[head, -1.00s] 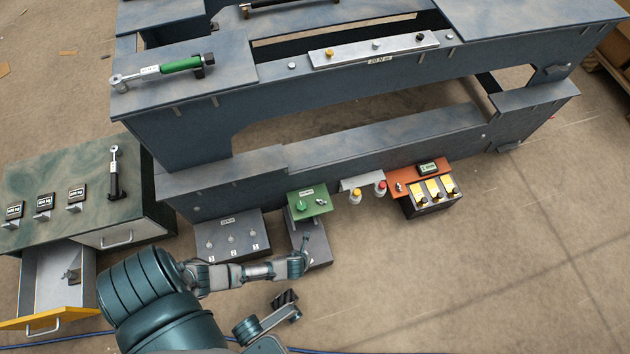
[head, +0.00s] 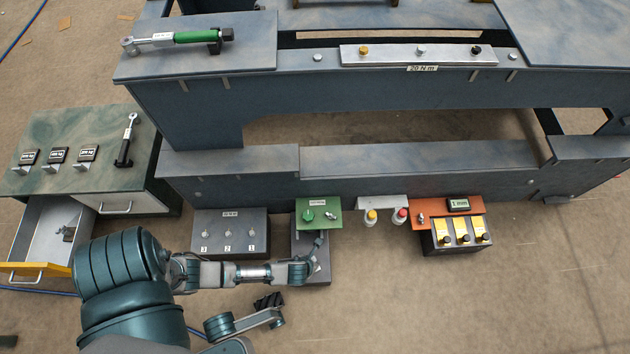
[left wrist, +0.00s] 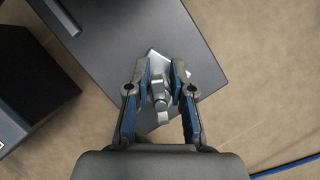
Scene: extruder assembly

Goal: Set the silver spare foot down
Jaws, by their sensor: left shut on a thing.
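My left gripper (head: 317,243) reaches in from the left to the low dark grey block (head: 316,268) in front of the green plate (head: 318,212). In the left wrist view the gripper (left wrist: 160,88) points down, its two blue-lined fingers shut on a small silver part, the silver spare foot (left wrist: 159,97). The foot is over the dark grey block's top (left wrist: 120,45), near a corner. I cannot tell whether it touches the top.
A grey block with numbered posts (head: 230,237) stands left of the green plate. Right of it are a small stand with yellow and red knobs (head: 383,205) and an orange-topped box (head: 446,208). An open drawer (head: 48,235) is at left. Floor at right is clear.

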